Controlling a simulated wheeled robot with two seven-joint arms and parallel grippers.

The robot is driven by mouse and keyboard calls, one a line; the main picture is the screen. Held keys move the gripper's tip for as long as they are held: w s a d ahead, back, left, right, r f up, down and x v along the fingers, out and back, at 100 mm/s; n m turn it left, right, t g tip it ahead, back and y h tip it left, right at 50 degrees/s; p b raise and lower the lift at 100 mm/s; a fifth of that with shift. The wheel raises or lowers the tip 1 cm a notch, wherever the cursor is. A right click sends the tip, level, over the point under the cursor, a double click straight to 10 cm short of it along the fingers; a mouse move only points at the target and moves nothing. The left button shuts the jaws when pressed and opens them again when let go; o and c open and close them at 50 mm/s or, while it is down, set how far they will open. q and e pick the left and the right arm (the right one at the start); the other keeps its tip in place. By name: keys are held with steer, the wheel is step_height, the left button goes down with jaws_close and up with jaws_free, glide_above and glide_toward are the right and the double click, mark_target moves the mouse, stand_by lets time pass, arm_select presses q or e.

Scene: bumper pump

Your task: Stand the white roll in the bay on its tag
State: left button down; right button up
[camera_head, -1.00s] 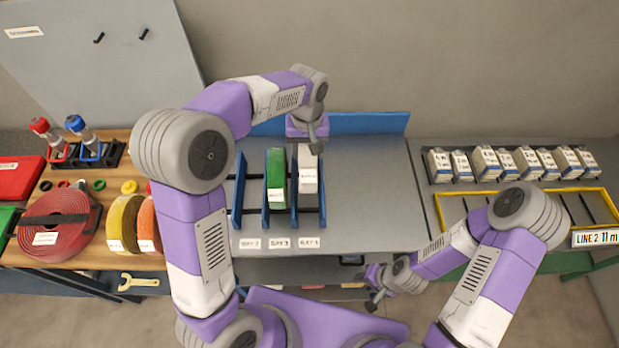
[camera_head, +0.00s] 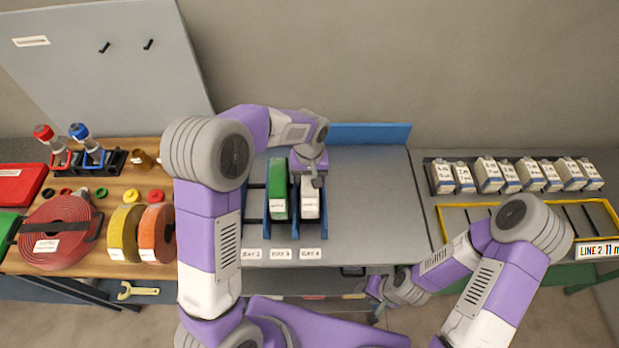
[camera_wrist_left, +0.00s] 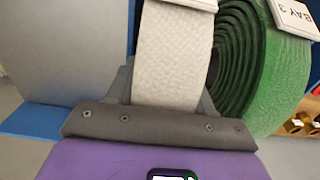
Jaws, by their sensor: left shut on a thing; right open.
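The white roll (camera_head: 310,202) is upright at the bay marked BAY 4 (camera_head: 311,254), right of the green roll (camera_head: 278,192). It carries a white tag on its near side, too small to read. My left gripper (camera_head: 312,178) is shut on the white roll from behind and above; the roll also shows between its fingers in the left wrist view (camera_wrist_left: 172,60). I cannot tell whether the roll rests on the bay floor. My right gripper (camera_head: 376,298) is open and empty, low in front of the bench.
Blue dividers (camera_head: 295,222) bound the bays; BAY 2 at left looks empty. The grey bench right of the bays is clear. Several labelled boxes (camera_head: 489,174) line the right bench.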

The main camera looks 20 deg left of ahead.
arm_select(q)
steer(key=shift+w, duration=0.1)
steer(key=c, duration=0.9)
jaws_free()
steer(key=shift+f, duration=0.2)
steer(key=o, duration=0.5)
steer(key=shift+r, duration=0.1)
steer(key=shift+c, duration=0.2)
step_height(320, 180, up, 12)
steer(key=shift+r, duration=0.15)
